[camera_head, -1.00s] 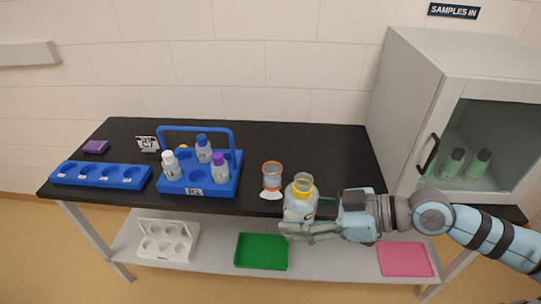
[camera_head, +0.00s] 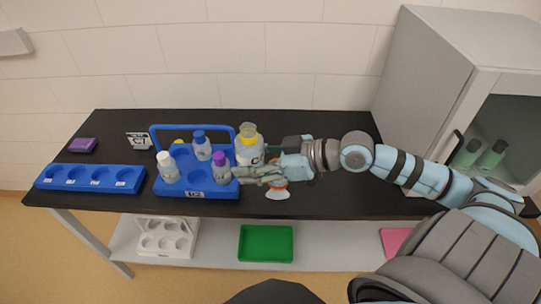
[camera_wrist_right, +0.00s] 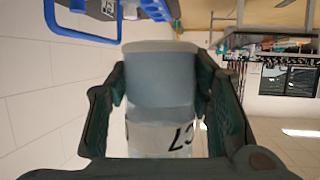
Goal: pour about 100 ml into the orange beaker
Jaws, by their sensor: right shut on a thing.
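My right gripper (camera_head: 247,172) is shut on a clear bottle with a yellow collar (camera_head: 249,146), held upright above the bench, in front of the blue carrier's right end as the head camera sees it. In the right wrist view the bottle (camera_wrist_right: 160,85) sits between the two dark fingers, with pale contents and a white label with black marks. The orange beaker (camera_head: 278,186) stands on the bench, mostly hidden behind my gripper; part of its orange edge and the white tag before it show. My left gripper is not in view.
The blue carrier (camera_head: 194,192) holds white-, blue- and purple-capped bottles. A blue rack (camera_head: 88,186) and a purple block (camera_head: 83,145) lie left. A glass-fronted cabinet (camera_head: 430,90) stands right. Green (camera_head: 266,258) and pink trays and a white rack are below. The bench's back right is clear.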

